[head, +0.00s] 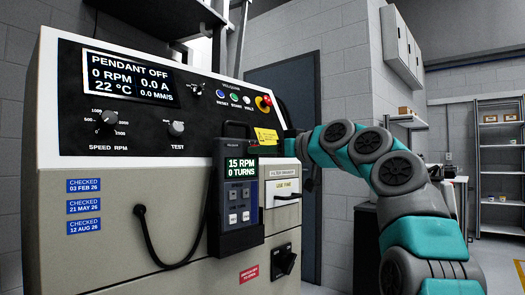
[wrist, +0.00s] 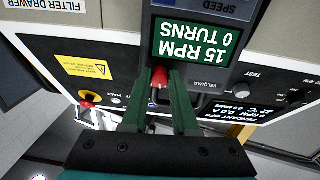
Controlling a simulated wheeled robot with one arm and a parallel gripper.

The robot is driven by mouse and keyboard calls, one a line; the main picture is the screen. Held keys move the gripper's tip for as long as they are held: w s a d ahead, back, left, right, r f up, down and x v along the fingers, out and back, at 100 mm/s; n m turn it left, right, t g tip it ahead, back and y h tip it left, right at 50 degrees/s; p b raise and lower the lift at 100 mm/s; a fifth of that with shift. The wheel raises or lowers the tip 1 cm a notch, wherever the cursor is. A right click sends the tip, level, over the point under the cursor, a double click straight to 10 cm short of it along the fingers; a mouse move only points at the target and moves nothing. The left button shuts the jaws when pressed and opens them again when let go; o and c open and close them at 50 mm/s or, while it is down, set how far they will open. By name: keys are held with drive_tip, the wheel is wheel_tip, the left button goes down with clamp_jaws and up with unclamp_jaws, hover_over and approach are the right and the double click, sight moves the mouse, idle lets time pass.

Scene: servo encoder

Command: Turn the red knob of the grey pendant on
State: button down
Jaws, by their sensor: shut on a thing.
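The grey pendant (head: 238,238) hangs upright on the front of a machine; its screen reads 15 RPM and 0 TURNS. The pendant (wrist: 214,72) fills the top middle of the wrist view, upside down. Its red knob (wrist: 158,72) stands out from the pendant's end beside the screen; I cannot make it out in the head view. My gripper (wrist: 160,79) is shut on the red knob, one dark green finger on each side.
The machine's display (head: 128,78) reads PENDANT OFF, 0 RPM. A red mushroom button (head: 264,102) and yellow label (head: 266,136) sit close to my gripper. A black cable (head: 150,240) loops left of the pendant. A filter drawer (head: 285,190) is on the right.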

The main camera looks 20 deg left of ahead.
drive_tip(key=shift+m, duration=0.6)
drive_tip(key=shift+r+m+p, duration=0.1)
drive_tip(key=shift+m+p, duration=2.2)
drive_tip(key=shift+m, duration=1.3)
drive_tip(key=c, duration=0.7)
unclamp_jaws()
drive_tip(key=b+v, duration=0.1)
drive_tip(key=v, duration=0.7)
drive_tip(key=shift+w+b, duration=0.1)
drive_tip(key=shift+b, duration=0.2)
